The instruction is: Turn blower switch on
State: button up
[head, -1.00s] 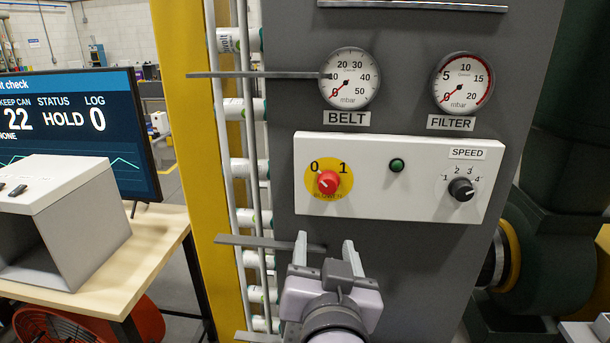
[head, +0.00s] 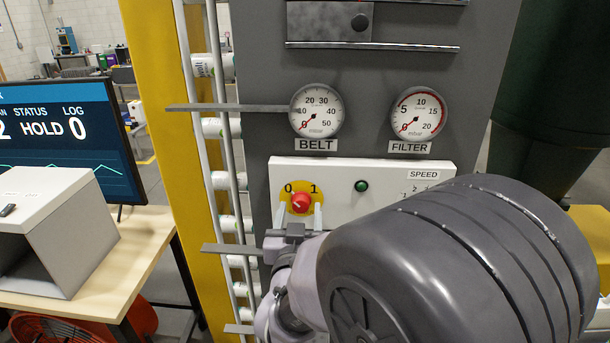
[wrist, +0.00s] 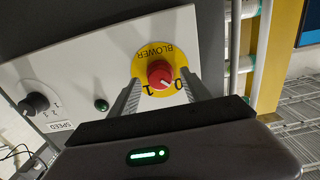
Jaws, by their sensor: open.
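The blower switch is a red knob (head: 301,203) on a yellow round plate (head: 287,192) marked 0 and 1, on a white panel. Its white pointer line aims toward the 0. The wrist view shows the knob (wrist: 159,72) upside down, with the pointer also toward the 0. My gripper (head: 299,219) is open, with one finger on each side of the knob at its lower edge. In the wrist view the fingers (wrist: 161,88) straddle the knob with gaps; I cannot tell whether they touch the panel. My arm hides the panel's lower right.
A green lamp (head: 361,186) sits right of the knob, and the speed dial (wrist: 35,104) is further along. BELT (head: 316,111) and FILTER (head: 419,113) gauges are above. Flat grey bars (head: 225,107) stick out at left. A table with a grey box (head: 62,195) and a screen stands further left.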

jog(key=shift+w, duration=0.65)
